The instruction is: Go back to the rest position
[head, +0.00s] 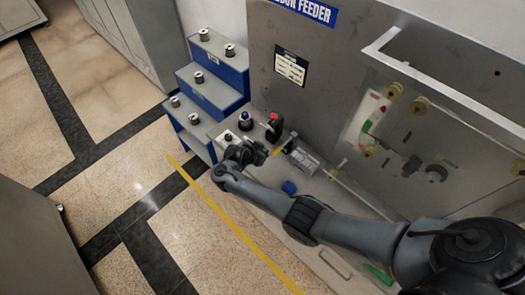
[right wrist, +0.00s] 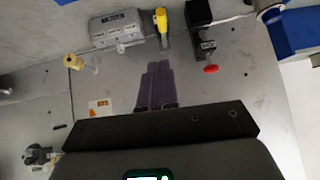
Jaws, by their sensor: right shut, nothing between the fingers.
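My right arm reaches in from the lower right in the head view. Its dark gripper (head: 244,154) hangs over the front of the metal feeder bench (head: 262,190). In the right wrist view the two purple-grey fingers (right wrist: 158,68) lie side by side, shut with nothing between them. Bare grey panel shows around the fingertips. My left gripper is in neither view.
A grey labelled box (right wrist: 117,26), a yellow part (right wrist: 162,26) and a black device with a red knob (right wrist: 211,69) lie beyond the fingers. Blue steps (head: 210,90) holding several metal cylinders stand to the left. The floor at left is clear.

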